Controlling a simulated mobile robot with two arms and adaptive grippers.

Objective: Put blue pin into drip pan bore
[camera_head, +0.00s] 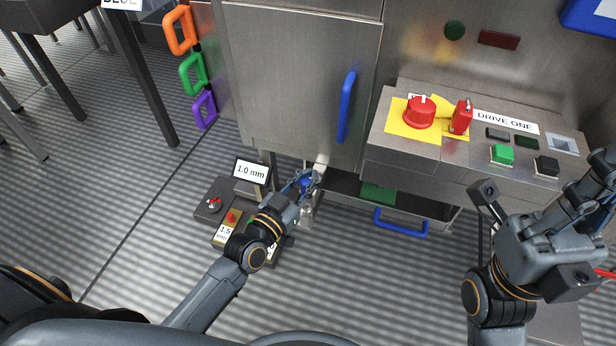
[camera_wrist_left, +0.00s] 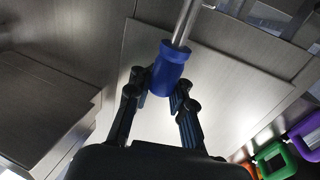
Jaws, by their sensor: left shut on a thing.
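The blue pin has a blue grip and a bare metal shank. In the left wrist view the blue pin (camera_wrist_left: 170,68) sits between the fingers of my left gripper (camera_wrist_left: 172,92), shank pointing away from the palm. In the head view my left gripper (camera_head: 308,184) is low beside the steel cabinet's lower edge, with blue (camera_head: 305,183) showing between its fingers. What looks like the drip pan, with a blue handle (camera_head: 400,224), is low under the control panel, right of my left gripper. I cannot make out its bore. My right gripper (camera_head: 582,205) is at the right, partly cut off.
A steel door (camera_head: 300,80) with an upright blue handle (camera_head: 346,108) stands above my left gripper. A control panel (camera_head: 465,150) with a red knob juts out at right. A "1.0 mm" sign (camera_head: 252,171) and small blocks lie left. Floor in front is mostly clear.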

